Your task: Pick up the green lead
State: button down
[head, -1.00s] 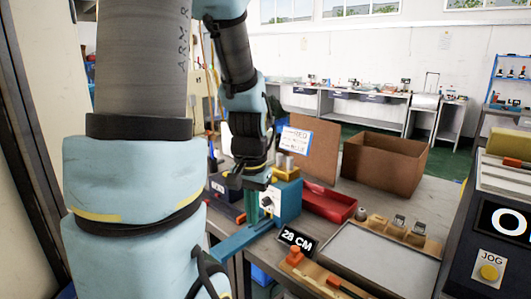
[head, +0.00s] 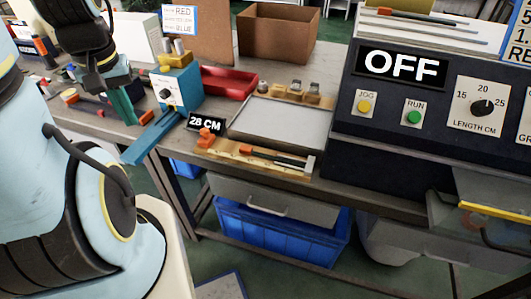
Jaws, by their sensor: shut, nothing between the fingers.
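I cannot make out a green lead in the head view. My gripper (head: 123,117) is at the left, pointing down over the bench beside the blue bench device (head: 178,88). Its green fingers are together with nothing seen between them. The gripper body and my arm hide part of the bench at the left.
A red tray (head: 228,84), a cardboard box (head: 278,35) and a grey flat tray (head: 283,122) are on the bench. A wooden fixture (head: 228,150) lies at the front edge. A dark control machine (head: 395,130) showing OFF stands at right. A blue crate (head: 280,235) is below.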

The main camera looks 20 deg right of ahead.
aim_at(244, 149)
jog(key=z, duration=1.1)
jog(key=j+u, duration=0.25)
jog(key=j, duration=0.3)
jog(key=i+j+u, duration=0.1)
jog(key=j+u, duration=0.15)
jog(key=j, duration=0.25)
